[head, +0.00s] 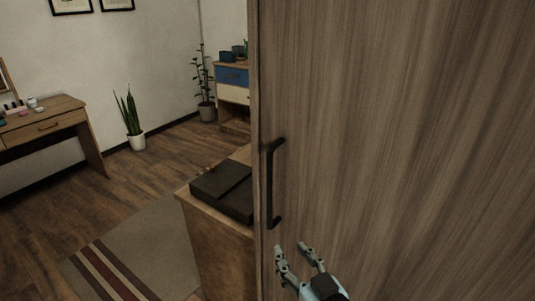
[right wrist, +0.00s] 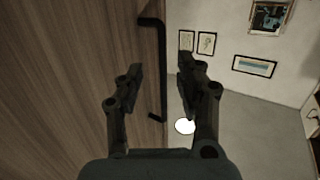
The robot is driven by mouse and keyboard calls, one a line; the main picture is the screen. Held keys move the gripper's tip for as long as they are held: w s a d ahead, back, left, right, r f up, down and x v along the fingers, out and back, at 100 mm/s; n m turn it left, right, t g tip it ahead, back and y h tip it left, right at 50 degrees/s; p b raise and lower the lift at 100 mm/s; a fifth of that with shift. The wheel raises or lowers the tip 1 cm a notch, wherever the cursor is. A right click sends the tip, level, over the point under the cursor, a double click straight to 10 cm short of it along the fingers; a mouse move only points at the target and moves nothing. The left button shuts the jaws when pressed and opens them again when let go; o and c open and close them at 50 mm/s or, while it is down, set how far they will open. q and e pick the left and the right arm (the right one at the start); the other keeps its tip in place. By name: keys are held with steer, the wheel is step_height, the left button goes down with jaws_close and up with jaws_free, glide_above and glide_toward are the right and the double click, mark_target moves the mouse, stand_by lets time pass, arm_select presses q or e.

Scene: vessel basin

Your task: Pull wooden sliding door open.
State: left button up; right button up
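The wooden sliding door (head: 395,130) is a tall grey-brown panel filling the right half of the head view. A dark vertical bar handle (head: 270,185) is fixed near its left edge. My right gripper (head: 291,246) is open and empty, just below the handle's lower end in the head view. In the right wrist view, the door (right wrist: 70,60) fills the left side. The handle (right wrist: 161,70) runs down behind the space between the open fingers (right wrist: 160,75), and no contact shows. My left gripper is not in view.
A wooden cabinet (head: 220,245) with a dark box (head: 226,188) on top stands directly left of the door edge. A desk (head: 45,122), a potted plant (head: 131,125) and a striped rug (head: 130,250) lie further left. Open floor lies between them.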

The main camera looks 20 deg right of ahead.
steer(key=t+p, duration=0.1)
steer(key=t, duration=0.1)
glide_toward(271, 194)
steer(key=w+b, duration=0.1)
steer(key=w, duration=0.2)
steer(key=w+b, duration=0.1)
steer(key=w, duration=0.2)
steer(key=w+b, duration=0.2)
steer(key=w, duration=0.2)
steer(key=shift+a+r, duration=0.2)
steer(key=shift+a, duration=0.2)
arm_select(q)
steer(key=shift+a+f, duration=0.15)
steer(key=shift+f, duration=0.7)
arm_select(e)
steer(key=shift+w+r, duration=0.1)
steer(key=shift+w, duration=0.25)
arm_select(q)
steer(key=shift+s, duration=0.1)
arm_select(e)
jaws_close()
